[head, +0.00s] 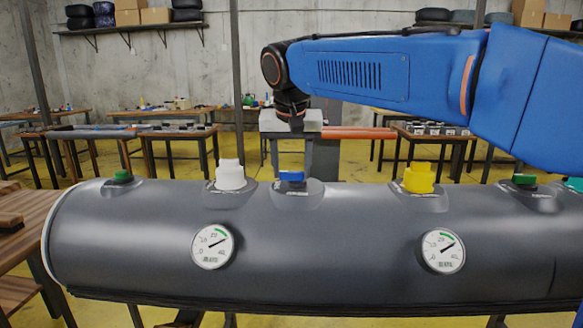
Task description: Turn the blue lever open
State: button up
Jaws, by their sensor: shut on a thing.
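My gripper (291,170) comes straight down from above, with one thin finger on each side of the lever. It is shut on the blue lever. The lever appears to lie level, roughly left to right across the picture. The fingertips partly hide its ends.
A white cap (230,175) stands close on the left, and a yellow cap (419,178) farther right. Green valve pieces (122,176) sit toward both ends. Two gauges (213,246) face the front. Workbenches (175,133) stand behind, and a wooden table (22,240) at left.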

jog(key=n, duration=0.1)
jog(key=n+y, duration=0.1)
jog(key=n, duration=0.2)
jog(key=shift+s+d, duration=0.2)
jog(key=shift+d, duration=0.05)
jog(key=n, duration=0.1)
jog(key=n+y, duration=0.1)
jog(key=n, duration=0.1)
jog(key=n+g+y, duration=0.1)
jog(key=shift+s+d+n, duration=0.15)
jog(key=shift+d+n, duration=0.1)
jog(key=shift+n, duration=0.05)
jog(key=n, duration=0.2)
jog(key=n+g+y, duration=0.1)
jog(key=n, duration=0.1)
jog(key=shift+d, duration=0.35)
jog(key=shift+d+n+g, duration=0.15)
jog(key=shift+n+g, duration=0.4)
jog(key=shift+n, duration=0.7)
jog(key=shift+d+n+g, duration=0.1)
jog(key=shift+n+g, duration=0.45)
jog(key=shift+n, duration=0.7)
jog(key=shift+y, duration=0.3)
jog(key=o, duration=1.1)
jog(key=shift+c, duration=0.2)
